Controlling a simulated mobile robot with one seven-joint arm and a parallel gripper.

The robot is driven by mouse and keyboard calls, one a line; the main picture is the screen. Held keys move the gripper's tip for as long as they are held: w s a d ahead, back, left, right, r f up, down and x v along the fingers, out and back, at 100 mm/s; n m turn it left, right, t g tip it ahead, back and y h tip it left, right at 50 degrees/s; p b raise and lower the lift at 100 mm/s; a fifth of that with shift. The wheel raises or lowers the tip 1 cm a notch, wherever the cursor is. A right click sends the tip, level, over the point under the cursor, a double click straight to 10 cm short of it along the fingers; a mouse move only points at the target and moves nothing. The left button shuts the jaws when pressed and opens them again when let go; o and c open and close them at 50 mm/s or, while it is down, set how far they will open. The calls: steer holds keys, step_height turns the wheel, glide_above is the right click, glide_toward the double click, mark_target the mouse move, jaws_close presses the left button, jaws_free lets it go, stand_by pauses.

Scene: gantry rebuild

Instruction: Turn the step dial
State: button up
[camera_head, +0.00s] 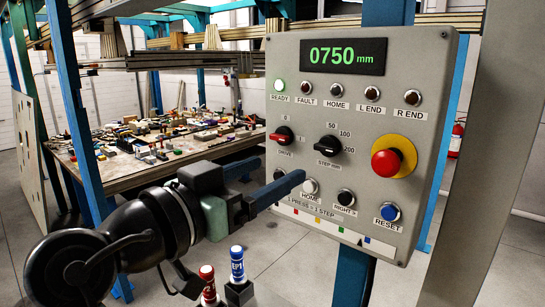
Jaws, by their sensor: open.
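The step dial (328,146) is a black knob on the grey control panel (420,105), marked 50, 100 and 200, with STEP mm under it. I cannot tell for sure which mark it points to. My gripper (283,168) is open and empty, with its blue fingers spread. Its fingertips are below and left of the step dial in the picture, apart from it. One fingertip overlaps the lower button row, partly hiding the labels there; I cannot tell whether it touches the panel. The display (343,56) reads 0750 mm.
A red drive knob (281,136) is left of the dial. A red emergency button (386,163) on a yellow plate is right of it. A blue reset button (389,212) is below. The green ready lamp (279,86) is lit. A cluttered table (125,179) stands behind left.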

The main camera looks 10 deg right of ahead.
mark_target(323, 147)
steer(key=p+x, duration=0.5)
steer(key=x, duration=0.8)
steer(key=shift+d+p, duration=0.1)
steer(key=shift+p, duration=0.3)
steer(key=shift+c, duration=0.3)
jaws_close()
